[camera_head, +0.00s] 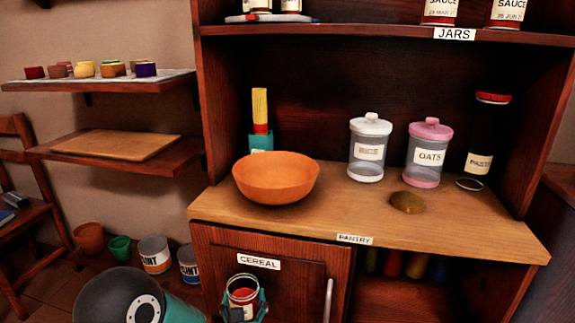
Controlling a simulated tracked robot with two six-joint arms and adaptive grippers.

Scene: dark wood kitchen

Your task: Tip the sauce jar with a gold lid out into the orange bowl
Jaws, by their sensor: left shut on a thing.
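The orange bowl (275,190) stands upright on the pantry counter, left of its middle, and looks empty. My left gripper (243,304) is at the bottom of the view, in front of the cabinet door and below the counter. Its teal fingers are shut around a small jar (242,296) with a white label and red contents. The jar looks roughly upright and without a lid; its lower part is cut off by the frame. A round gold lid (407,202) lies on the counter, right of the bowl. My right gripper is out of view.
Behind the lid stand a white-lidded jar (367,150), a pink-lidded oats jar (427,155) and a tall pasta jar (483,140). A yellow item in a teal holder (260,120) stands behind the bowl. The counter's front edge (355,240) lies above my gripper.

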